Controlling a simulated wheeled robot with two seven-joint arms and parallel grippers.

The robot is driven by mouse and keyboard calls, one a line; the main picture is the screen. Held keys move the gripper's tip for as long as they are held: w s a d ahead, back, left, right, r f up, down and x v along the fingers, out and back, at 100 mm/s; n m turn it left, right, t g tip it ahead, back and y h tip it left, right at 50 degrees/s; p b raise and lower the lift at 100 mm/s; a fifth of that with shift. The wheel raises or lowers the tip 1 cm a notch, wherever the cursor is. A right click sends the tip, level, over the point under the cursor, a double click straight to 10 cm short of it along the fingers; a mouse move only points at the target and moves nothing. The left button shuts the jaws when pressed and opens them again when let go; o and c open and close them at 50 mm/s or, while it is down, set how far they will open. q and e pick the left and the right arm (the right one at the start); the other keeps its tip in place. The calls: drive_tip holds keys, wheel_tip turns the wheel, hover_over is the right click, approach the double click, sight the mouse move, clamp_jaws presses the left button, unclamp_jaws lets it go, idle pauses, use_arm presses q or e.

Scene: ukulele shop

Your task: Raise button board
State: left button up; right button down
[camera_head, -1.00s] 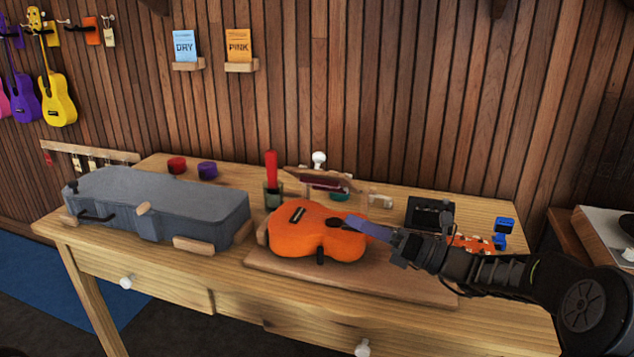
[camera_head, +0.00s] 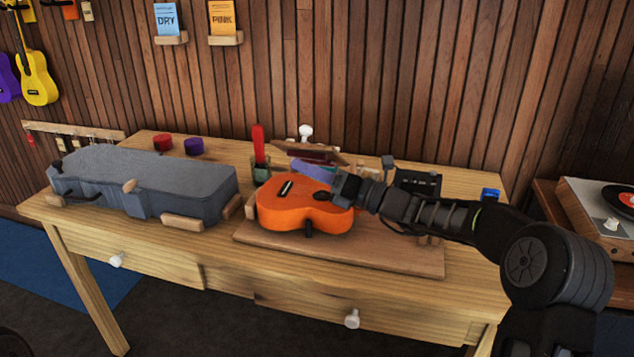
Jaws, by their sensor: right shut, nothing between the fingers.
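I cannot tell for certain which thing is the button board. A small black box (camera_head: 425,184) stands at the back right of the table, partly behind my right arm. A tilted wooden board with a dark red part (camera_head: 304,155) is at the back middle. My left gripper is not in view.
The ukulele body rests on a wooden slab (camera_head: 375,255) on the table. A grey case (camera_head: 140,180) lies between wooden blocks at left. A red stick in a cup (camera_head: 260,150), red tub (camera_head: 163,142) and purple tub (camera_head: 194,146) stand behind. A record player (camera_head: 600,205) is at right.

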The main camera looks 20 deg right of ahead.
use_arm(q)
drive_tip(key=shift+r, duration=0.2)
use_arm(e)
drive_tip(key=shift+w+d+r, duration=0.3)
drive_tip(key=shift+w+r, duration=0.15)
drive_tip(key=shift+r, duration=0.35)
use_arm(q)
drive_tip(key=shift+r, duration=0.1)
use_arm(e)
drive_tip(key=shift+r, duration=0.1)
